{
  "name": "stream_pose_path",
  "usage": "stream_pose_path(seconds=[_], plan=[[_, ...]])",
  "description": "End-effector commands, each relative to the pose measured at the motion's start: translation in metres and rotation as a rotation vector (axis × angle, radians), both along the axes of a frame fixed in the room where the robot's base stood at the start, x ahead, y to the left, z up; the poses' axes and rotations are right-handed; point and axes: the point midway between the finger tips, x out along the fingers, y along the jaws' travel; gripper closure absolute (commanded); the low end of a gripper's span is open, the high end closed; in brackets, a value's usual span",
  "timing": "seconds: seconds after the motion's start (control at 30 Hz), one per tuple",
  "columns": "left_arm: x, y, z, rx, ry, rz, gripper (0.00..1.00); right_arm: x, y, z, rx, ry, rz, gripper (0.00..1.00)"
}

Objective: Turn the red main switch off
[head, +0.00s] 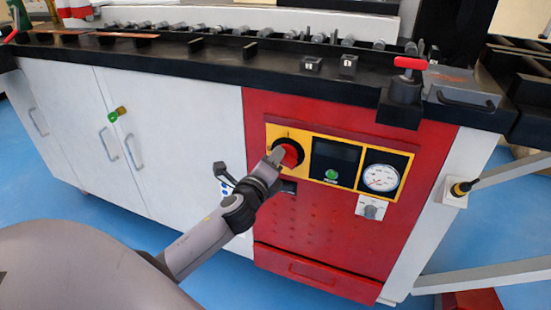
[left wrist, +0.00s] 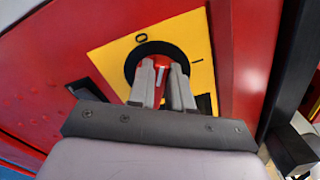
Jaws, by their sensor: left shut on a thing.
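The red main switch (head: 292,153) is a round red knob on a black disc, at the left end of the yellow panel (head: 321,139) on the machine's red front. My left gripper (head: 279,156) reaches it from the front left. In the left wrist view my left gripper (left wrist: 162,74) has its two fingers on either side of the knob (left wrist: 161,62), shut on it. A white mark shows on the knob between the fingers. A 0 and an I are printed on the yellow plate (left wrist: 118,58) around the disc. The fingers partly hide the knob. My right gripper is not in view.
Right of the switch are a dark display (head: 335,154), a green button (head: 331,175) and a round gauge (head: 381,177). A small grey knob (head: 371,207) sits below the gauge. The black worktop edge (head: 275,75) overhangs above. White cabinet doors (head: 180,125) stand left.

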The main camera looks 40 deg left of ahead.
Motion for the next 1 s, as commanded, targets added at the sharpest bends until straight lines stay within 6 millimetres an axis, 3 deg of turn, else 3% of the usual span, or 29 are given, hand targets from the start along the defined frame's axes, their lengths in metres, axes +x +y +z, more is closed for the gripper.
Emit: stream_pose_path(seconds=[0.5,1.0], plan=[[-0.001,0.0028,-0.0091,-0.404,-0.096,0.002,1.0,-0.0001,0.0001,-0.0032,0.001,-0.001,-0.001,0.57],[-0.0009,0.0028,-0.0117,-0.535,-0.127,0.001,1.0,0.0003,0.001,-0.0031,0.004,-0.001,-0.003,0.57]])
